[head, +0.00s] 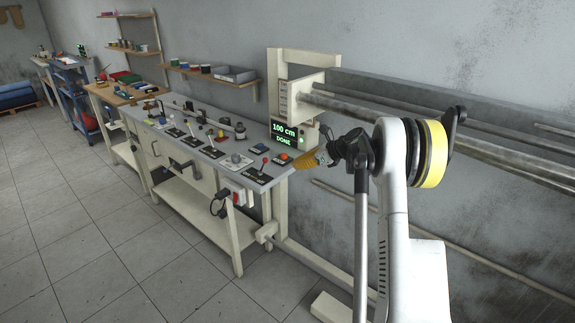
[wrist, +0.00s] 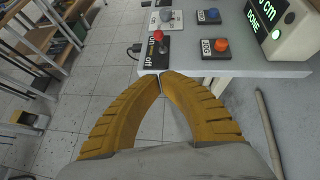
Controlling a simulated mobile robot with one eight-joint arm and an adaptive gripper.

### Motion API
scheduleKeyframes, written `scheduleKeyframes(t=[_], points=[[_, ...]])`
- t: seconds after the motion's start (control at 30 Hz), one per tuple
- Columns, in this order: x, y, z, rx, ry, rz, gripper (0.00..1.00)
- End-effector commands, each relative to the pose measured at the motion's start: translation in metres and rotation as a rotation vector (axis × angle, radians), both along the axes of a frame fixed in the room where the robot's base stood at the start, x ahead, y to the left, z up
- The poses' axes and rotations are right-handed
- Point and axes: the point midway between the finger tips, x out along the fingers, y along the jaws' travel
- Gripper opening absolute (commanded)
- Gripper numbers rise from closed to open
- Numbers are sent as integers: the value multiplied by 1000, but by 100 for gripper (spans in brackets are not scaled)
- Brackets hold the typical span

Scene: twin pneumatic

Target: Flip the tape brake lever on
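A lever with a red ball knob (wrist: 159,36) stands on a dark plate with "on" and "off" lettering near the bench's front edge in the wrist view. In the head view a red-knobbed lever (head: 264,161) stands near the right end of the bench. I cannot read a name on its plate, so I cannot tell whether it is the tape brake lever. My gripper (wrist: 159,75) has yellow-orange fingers with tips together, empty, just in front of the bench edge and apart from the lever. In the head view my gripper (head: 294,167) is at the bench's right end.
A display (head: 284,133) reads "100 cm" and "DONE". An orange button (wrist: 221,45) and a blue button (wrist: 212,13) sit right of the lever. Several other controls line the workbench (head: 205,150). Rails (head: 400,107) run along the wall at right. The floor in front is clear.

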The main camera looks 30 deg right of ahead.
Motion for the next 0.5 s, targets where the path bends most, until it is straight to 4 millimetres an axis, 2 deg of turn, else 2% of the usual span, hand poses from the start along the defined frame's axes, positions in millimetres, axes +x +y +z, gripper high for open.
scheduleKeyframes(t=[0.4,0.5], points=[[62,37,-52,-1,1,3,0],[76,45,-49,-1,1,4,0]])
